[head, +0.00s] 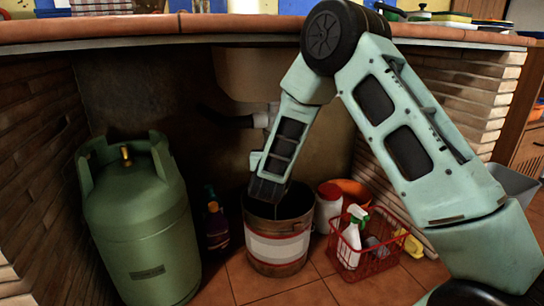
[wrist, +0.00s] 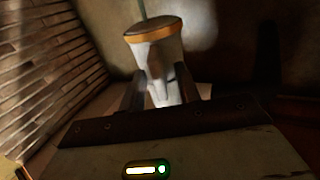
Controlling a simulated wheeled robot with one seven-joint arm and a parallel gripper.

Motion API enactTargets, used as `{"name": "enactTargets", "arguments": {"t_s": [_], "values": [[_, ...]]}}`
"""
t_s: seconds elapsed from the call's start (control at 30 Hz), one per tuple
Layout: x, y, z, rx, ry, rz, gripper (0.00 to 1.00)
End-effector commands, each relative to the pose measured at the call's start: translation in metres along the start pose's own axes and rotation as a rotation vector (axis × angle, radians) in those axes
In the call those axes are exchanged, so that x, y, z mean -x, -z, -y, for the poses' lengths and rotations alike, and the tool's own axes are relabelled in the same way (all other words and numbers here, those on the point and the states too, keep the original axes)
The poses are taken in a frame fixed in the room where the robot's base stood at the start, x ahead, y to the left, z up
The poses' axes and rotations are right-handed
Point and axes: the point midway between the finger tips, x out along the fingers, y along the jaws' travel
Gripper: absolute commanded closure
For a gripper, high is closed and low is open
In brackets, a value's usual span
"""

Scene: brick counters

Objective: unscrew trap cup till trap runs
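In the wrist view, a white trap part (wrist: 155,52) with an orange-brown ring near its top stands ahead of my gripper (wrist: 163,92). It narrows downward, and a thin pole rises behind its top. The dark fingers flank its lower, brightly lit part; whether they touch it I cannot tell. In the head view, the grey trap (head: 262,119) shows under the sink basin (head: 240,75), partly behind my arm, with a dark pipe going left. My forearm slants down to the bucket (head: 277,248), which is brown with a white band. My fingers are hidden there.
A green gas cylinder (head: 143,225) stands left, with dark bottles (head: 215,225) beside it. A red basket (head: 368,255) with a white spray bottle (head: 352,236) and a white jar (head: 327,205) stand right. The counter edge (head: 220,25) is overhead; brick walls flank the space.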

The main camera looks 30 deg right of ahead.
Motion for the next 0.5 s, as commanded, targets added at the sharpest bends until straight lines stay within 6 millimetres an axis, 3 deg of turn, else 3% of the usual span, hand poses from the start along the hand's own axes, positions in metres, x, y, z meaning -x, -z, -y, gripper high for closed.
{"name": "enactTargets", "arguments": {"t_s": [0.17, 0.5], "values": [[0.024, 0.004, 0.001, 0.003, 0.004, 0.002, 0.67], [0.104, 0.003, 0.002, 0.004, 0.006, 0.005, 0.67]]}}
